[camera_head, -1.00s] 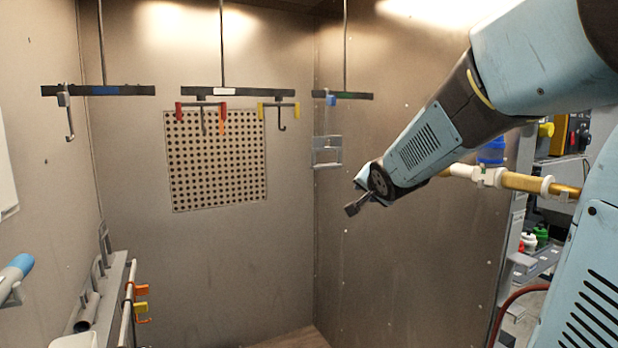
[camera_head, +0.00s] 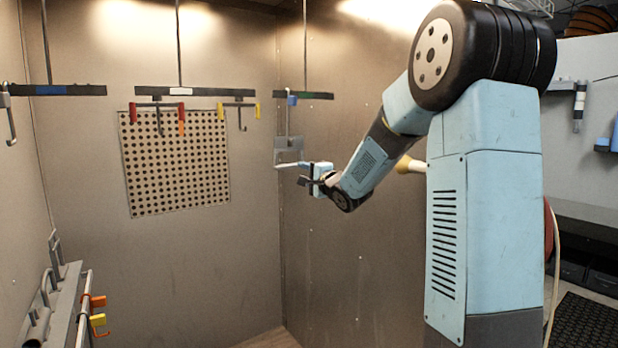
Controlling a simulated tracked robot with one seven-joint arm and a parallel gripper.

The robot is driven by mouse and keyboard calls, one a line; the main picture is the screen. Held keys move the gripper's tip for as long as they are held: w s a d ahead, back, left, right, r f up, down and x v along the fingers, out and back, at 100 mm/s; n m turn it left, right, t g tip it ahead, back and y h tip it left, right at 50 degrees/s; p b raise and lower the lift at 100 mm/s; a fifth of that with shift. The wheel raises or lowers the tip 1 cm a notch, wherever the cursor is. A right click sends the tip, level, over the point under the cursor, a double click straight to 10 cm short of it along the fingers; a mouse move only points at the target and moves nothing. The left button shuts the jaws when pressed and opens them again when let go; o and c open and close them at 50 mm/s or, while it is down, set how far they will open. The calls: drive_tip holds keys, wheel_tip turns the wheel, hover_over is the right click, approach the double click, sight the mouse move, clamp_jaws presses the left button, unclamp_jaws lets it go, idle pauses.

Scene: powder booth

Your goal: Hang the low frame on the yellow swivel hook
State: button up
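The yellow swivel hook (camera_head: 240,118) hangs under the middle overhead bar, at its right end, with yellow tips and a dark, empty hook below. A grey frame (camera_head: 288,147) hangs from a blue-topped hook (camera_head: 291,101) under the right bar; I cannot tell whether this is the low frame. My gripper (camera_head: 308,181) is just below and right of that frame, close to its lower rail in the picture. Its fingers are small and overlap the arm, so I cannot tell whether they are open or touch the frame.
A red swivel hook (camera_head: 157,112) hangs left of the yellow one. The left overhead bar (camera_head: 57,90) carries a grey hook. A rack (camera_head: 60,305) at lower left holds grey loop-shaped parts, beside a rod with orange and yellow hooks. Mid-booth is open.

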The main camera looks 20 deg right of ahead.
sight(289, 167)
drive_tip(key=x, duration=0.9)
drive_tip(key=shift+w+a, duration=0.15)
drive_tip(key=shift+w, duration=0.25)
drive_tip(key=shift+c, duration=0.2)
drive_tip(key=c, duration=0.6)
clamp_jaws()
drive_tip(key=shift+o, duration=1.1)
unclamp_jaws()
clamp_jaws()
